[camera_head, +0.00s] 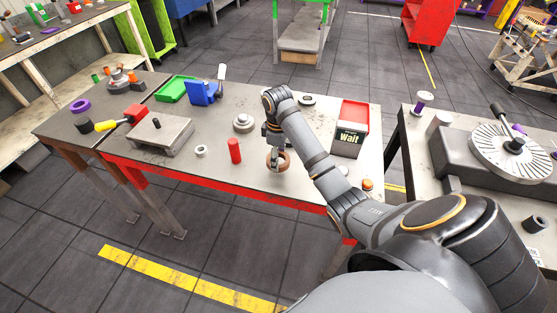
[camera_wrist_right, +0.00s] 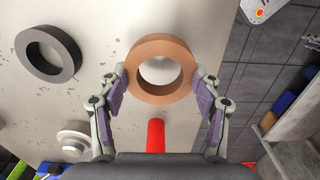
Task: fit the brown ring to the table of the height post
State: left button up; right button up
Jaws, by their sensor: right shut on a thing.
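The brown ring (camera_head: 278,170) is at the front middle of the grey-topped table, below my right gripper (camera_head: 277,152). In the right wrist view the brown ring (camera_wrist_right: 137,63) sits between the two fingertips of my right gripper (camera_wrist_right: 160,82), which is shut on its outer sides. The ring lies flat with its hole open to the camera. Whether it touches the table top cannot be told. No part is clearly recognisable as the height post; a grey block with a short dark peg (camera_head: 157,123) stands on the table to the left. My left gripper is out of view.
A red cylinder (camera_head: 234,150) stands close left of the ring, with a stepped grey disc (camera_head: 243,122) behind it. A dark ring (camera_wrist_right: 47,54) lies on the same table. A blue holder (camera_head: 203,91) and green tray (camera_head: 175,89) are at back left.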

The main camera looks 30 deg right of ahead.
pick_arm(q)
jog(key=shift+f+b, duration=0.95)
jog(key=shift+b, duration=0.35)
pick_arm(e)
jog(key=w+d+r, duration=0.4)
jog(key=w+r, duration=0.5)
jog(key=w, duration=0.4)
jog(key=shift+r, duration=0.1)
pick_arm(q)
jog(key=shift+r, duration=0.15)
pick_arm(e)
jog(key=shift+r, duration=0.1)
